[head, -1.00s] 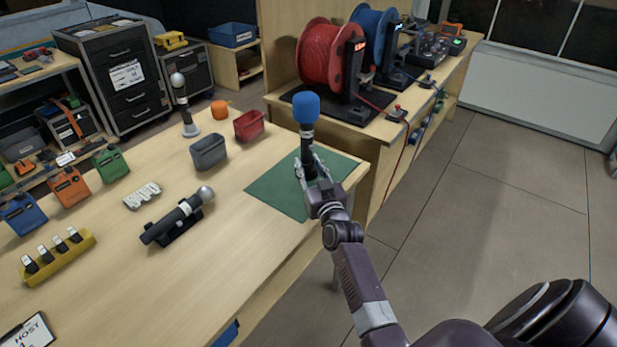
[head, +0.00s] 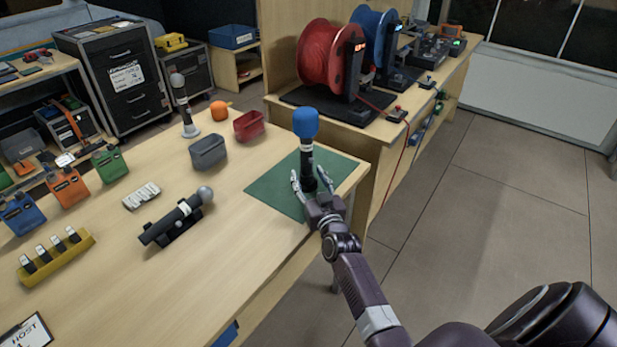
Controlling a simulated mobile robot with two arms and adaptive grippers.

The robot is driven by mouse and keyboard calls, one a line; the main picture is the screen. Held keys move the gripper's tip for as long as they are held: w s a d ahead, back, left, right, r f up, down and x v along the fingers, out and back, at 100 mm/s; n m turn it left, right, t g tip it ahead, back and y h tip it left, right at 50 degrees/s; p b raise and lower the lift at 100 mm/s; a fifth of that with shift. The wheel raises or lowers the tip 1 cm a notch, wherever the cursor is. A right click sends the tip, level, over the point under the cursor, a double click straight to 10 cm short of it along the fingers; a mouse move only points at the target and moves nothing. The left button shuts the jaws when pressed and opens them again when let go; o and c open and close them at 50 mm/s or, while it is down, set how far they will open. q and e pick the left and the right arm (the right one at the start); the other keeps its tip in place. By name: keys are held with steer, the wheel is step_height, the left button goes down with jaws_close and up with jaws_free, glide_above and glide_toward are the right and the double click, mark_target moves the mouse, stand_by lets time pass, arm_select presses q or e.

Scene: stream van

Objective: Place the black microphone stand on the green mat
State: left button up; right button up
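The black microphone stand (head: 308,165), with a blue foam-topped microphone (head: 306,123) at its upper end, stands upright on the green mat (head: 272,188) at the table's right end. Its foot is partly hidden by my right gripper. My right gripper (head: 312,180) is at the stand's lower part, with its fingers spread on either side and gaps showing between them and the stand. My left gripper is out of view.
A grey bin (head: 208,152) and red bin (head: 249,125) stand behind the mat. A microphone lies in a black cradle (head: 172,232) to the left. A silver-topped microphone (head: 181,98) stands farther back. Cable reels (head: 325,55) are on the bench behind.

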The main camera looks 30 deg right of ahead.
steer(key=shift+r, duration=0.1)
steer(key=v, duration=1.2)
stand_by(0.4)
